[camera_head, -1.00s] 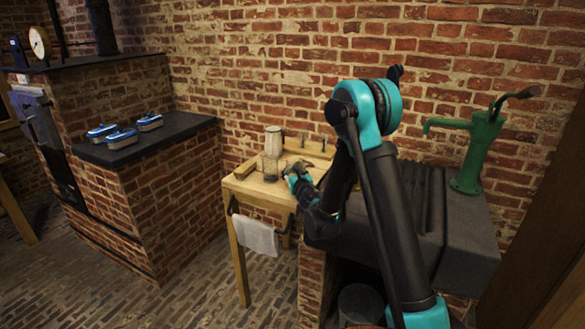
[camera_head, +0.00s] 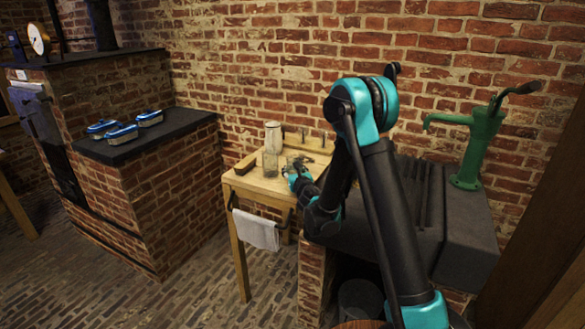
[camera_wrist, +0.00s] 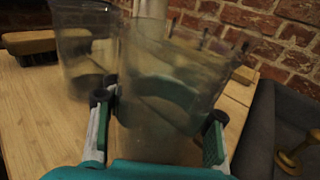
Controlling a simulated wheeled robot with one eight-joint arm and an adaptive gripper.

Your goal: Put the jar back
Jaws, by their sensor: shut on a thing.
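A clear glass jar (camera_wrist: 170,85) stands between the two fingers of my gripper (camera_wrist: 160,120) in the wrist view, and they are shut on it. It looks slightly tilted there, and dark shapes show through its glass. A second clear jar (camera_wrist: 85,55) is close on its left, also at the wooden table (camera_wrist: 25,110). In the head view my gripper (camera_head: 297,178) is over the right part of the small wooden table (camera_head: 262,190). A glass jar (camera_head: 270,162) stands left of it. The held jar is hard to make out there.
A pale cylinder (camera_head: 273,134) stands behind the jars, with a brown brush (camera_head: 246,162) at the table's left. A towel (camera_head: 255,230) hangs in front. The dark sink (camera_head: 465,230) with a green pump (camera_head: 478,145) is on the right. Blue-rimmed dishes (camera_head: 122,136) sit on the left brick counter.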

